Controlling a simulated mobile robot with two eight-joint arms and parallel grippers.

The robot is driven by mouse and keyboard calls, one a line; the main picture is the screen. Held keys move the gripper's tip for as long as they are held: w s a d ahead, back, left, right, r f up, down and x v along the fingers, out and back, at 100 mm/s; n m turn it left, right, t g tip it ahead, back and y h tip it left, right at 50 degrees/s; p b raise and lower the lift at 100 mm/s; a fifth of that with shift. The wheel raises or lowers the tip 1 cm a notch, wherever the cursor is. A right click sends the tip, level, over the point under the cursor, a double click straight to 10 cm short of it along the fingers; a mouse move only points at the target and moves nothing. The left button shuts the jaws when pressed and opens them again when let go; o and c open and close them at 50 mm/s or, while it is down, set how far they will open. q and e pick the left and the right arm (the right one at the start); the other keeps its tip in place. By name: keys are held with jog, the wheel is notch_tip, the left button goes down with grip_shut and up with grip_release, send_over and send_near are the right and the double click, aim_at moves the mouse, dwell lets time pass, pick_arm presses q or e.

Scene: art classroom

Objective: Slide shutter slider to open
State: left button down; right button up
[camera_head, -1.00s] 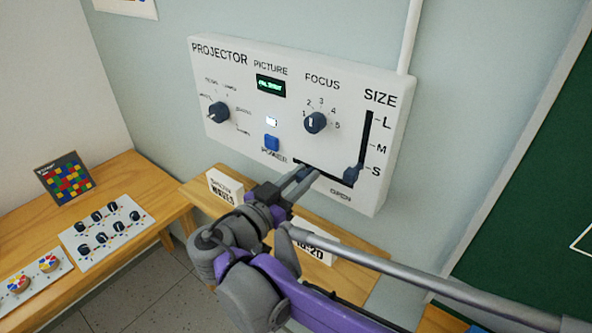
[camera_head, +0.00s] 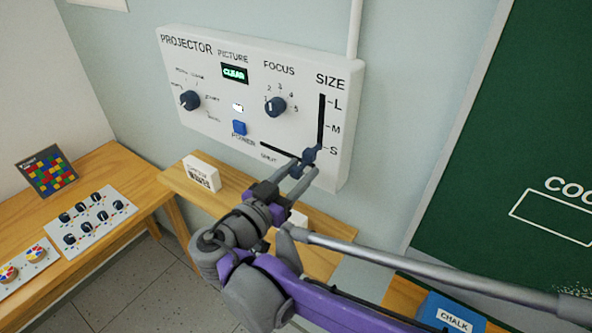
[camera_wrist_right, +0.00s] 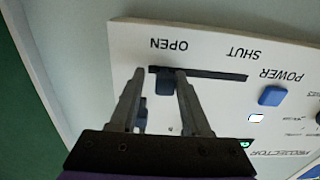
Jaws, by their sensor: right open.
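The white projector panel (camera_head: 205,119) hangs on the wall. Its horizontal shutter slot (camera_head: 277,149) has SHUT beside its left part, while OPEN is hidden behind my gripper in the head view. In the right wrist view, which shows the panel upside down, the dark blue shutter slider (camera_wrist_right: 164,83) sits at the OPEN end of its slot (camera_wrist_right: 215,76). My right gripper (camera_head: 303,167) is open at the panel, its fingers on either side of the slider. I cannot tell whether either finger touches it. My left gripper is not in view.
The size slider (camera_head: 309,154) is close to my right gripper, at S. The blue power button (camera_head: 239,128), focus knob (camera_head: 276,106) and lit CLEAR display (camera_head: 235,73) are on the panel. A wooden table (camera_head: 172,176) with a white label block (camera_head: 201,174) stands below.

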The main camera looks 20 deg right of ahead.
jog(key=shift+o, duration=0.4)
jog(key=shift+a, duration=0.1)
jog(key=shift+a, duration=0.2)
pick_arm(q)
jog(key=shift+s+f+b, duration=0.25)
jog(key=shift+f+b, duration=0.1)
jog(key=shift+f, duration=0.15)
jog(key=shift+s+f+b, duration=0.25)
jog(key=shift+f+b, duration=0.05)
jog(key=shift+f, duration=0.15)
pick_arm(e)
jog(key=v, duration=1)
jog(key=shift+s, duration=0.25)
